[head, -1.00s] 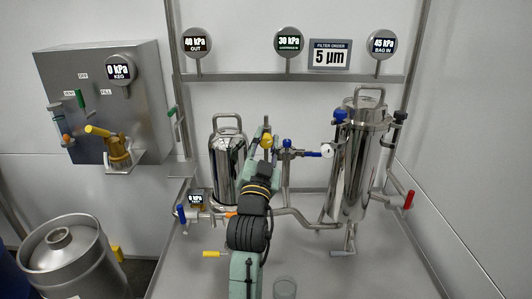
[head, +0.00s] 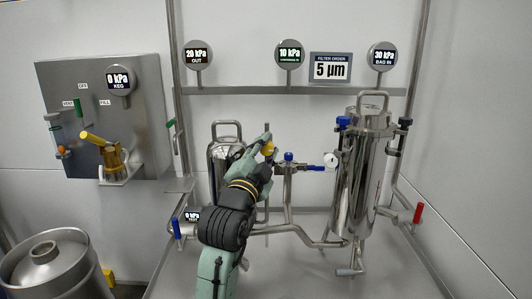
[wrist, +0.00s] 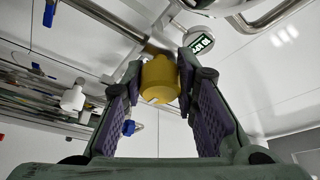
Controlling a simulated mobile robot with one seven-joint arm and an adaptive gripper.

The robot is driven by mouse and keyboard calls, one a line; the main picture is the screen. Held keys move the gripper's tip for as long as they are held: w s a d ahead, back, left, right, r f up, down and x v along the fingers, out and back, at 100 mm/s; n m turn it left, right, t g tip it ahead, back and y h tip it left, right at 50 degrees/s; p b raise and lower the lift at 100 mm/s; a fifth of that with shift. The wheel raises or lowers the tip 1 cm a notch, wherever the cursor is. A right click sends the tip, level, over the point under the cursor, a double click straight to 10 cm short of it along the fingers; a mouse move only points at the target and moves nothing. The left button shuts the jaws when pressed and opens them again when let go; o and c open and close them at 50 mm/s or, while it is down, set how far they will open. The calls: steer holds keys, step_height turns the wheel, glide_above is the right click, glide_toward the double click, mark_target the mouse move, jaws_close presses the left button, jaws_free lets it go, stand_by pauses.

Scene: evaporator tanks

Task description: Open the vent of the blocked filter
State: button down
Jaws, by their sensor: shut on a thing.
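My gripper (head: 262,148) is shut on a yellow knob (wrist: 159,76), which sits between the two purple-padded fingers in the wrist view. In the head view the yellow knob (head: 268,149) shows at the fingertips, right of the left filter's top. The left steel filter housing (head: 226,160) is partly hidden behind my arm. The taller right filter housing (head: 358,175) stands upright and has blue and black clamp knobs on top. I cannot tell from the picture which filter is blocked. The gauges read OUT 20 kPa (head: 198,54), middle 10 kPa (head: 289,53) and BAG IN 30 kPa (head: 382,55).
A blue-handled valve (head: 289,157) and a small white dial (head: 330,160) are close right of my gripper. A red handle (head: 418,212) is at the far right. A grey panel with a KEG gauge (head: 119,79) and a keg (head: 58,266) are at left. The bench front is mostly clear.

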stand_by(0.3)
steer(key=c, duration=1.2)
jaws_free()
steer(key=shift+c, duration=0.2)
steer(key=v, duration=1.2)
